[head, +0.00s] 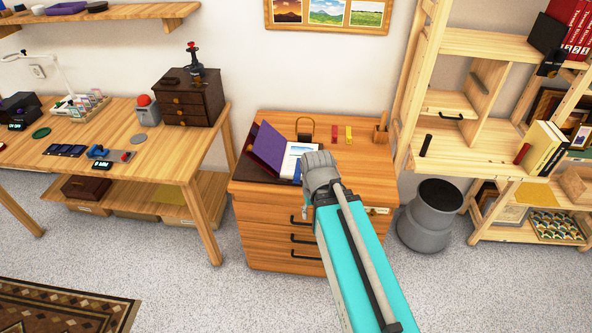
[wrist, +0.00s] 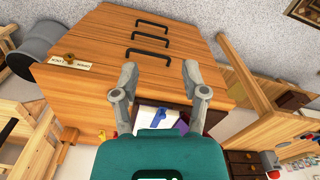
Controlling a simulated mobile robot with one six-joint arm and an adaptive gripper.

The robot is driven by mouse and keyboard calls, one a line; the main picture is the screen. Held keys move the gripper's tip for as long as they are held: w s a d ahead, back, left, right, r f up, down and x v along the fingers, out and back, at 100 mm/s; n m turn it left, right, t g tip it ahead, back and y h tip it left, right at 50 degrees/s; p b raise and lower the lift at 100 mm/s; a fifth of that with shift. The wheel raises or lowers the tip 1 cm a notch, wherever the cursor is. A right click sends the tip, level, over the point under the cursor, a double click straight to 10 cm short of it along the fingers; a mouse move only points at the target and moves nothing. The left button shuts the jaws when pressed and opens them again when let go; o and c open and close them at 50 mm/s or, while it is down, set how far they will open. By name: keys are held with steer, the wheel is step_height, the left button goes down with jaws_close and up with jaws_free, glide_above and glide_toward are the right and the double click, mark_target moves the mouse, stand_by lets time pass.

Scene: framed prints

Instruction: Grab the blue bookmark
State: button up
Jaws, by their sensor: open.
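A blue strip, likely the blue bookmark (head: 297,172), shows on the white page of an open purple-covered book (head: 268,147) on top of the wooden drawer cabinet (head: 362,163). My gripper (head: 317,172) is just right of it in the head view and hides part of the book. In the wrist view my gripper (wrist: 160,76) is open and empty, its two fingers apart over the cabinet top. There the blue bookmark (wrist: 181,125) lies on the white page, below the fingertips in the picture and partly hidden by my gripper's body.
A grey bin (head: 430,215) stands right of the cabinet.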

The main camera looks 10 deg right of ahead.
steer(key=shift+o, duration=1.1)
steer(key=shift+w, duration=0.1)
steer(key=n, duration=2)
glide_above(295, 175)
steer(key=shift+s+d+f+t, duration=0.1)
steer(key=shift+s+f+t, duration=0.15)
steer(key=shift+s+t, duration=0.05)
steer(key=shift+f+b, duration=0.15)
steer(key=shift+b, duration=0.25)
steer(key=f+b, duration=0.8)
steer(key=shift+w+f, duration=0.2)
steer(key=shift+w, duration=0.05)
